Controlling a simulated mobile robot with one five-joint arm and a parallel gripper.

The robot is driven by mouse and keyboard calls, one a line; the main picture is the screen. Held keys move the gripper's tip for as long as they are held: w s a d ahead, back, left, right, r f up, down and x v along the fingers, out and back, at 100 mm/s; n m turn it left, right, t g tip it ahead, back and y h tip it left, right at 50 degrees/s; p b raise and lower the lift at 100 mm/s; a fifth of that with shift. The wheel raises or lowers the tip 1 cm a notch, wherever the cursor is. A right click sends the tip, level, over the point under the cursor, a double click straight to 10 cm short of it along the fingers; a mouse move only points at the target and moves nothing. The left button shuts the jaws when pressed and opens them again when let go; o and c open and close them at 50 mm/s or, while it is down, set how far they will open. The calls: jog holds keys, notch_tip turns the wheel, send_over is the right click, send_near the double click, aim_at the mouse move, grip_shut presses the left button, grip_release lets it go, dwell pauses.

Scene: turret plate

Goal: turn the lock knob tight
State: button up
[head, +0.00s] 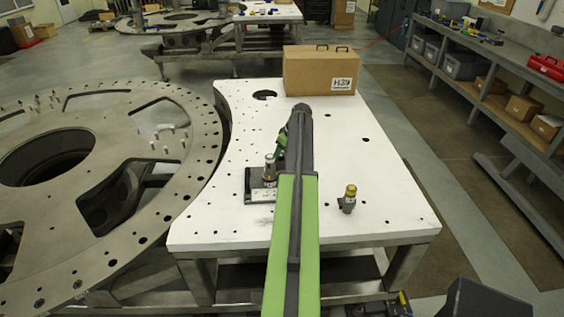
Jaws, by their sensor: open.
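A small dark fixture (261,190) with a pale label on its front stands on the white table, left of my arm. A short upright cylinder (269,168) with a dark band rises from it; it may be the lock knob, but it is too small to be sure. My gripper (281,148) shows only in part, behind and left of my arm, close above and beyond the cylinder. Its jaws are open, with nothing seen between them. My arm hides the right side of the fixture, and I cannot tell whether the gripper touches it.
The white table (388,205) has several holes and much bare room. A small yellow-topped part (348,198) stands right of my arm. A cardboard box (320,70) marked H39 sits at the far edge. A large metal turret ring (178,200) lies close along the left.

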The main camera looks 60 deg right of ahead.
jog(key=shift+w, duration=0.1)
grip_shut()
dwell(0.3)
jog(key=shift+a+m, duration=0.1)
jog(key=shift+m, duration=0.2)
jog(key=m+h, duration=0.1)
jog(key=m, duration=0.2)
jog(key=shift+a+m+h, duration=0.15)
jog(key=shift+m+h, duration=0.25)
jog(key=m+g+h, duration=0.1)
jog(key=m, duration=0.3)
jog(key=shift+w+g, duration=0.1)
jog(key=shift+g, duration=0.3)
jog(key=m, duration=0.2)
jog(key=m+g, duration=0.1)
jog(key=m, duration=0.2)
jog(key=shift+w+f+g+h, duration=0.1)
jog(key=shift+w+g+h, duration=0.1)
jog(key=shift+g+h, duration=0.15)
jog(key=m, duration=0.2)
jog(key=m+g, duration=0.1)
jog(key=m, duration=0.1)
jog(key=shift+g, duration=0.25)
jog(key=shift+a+m, duration=0.1)
jog(key=shift+m, duration=0.3)
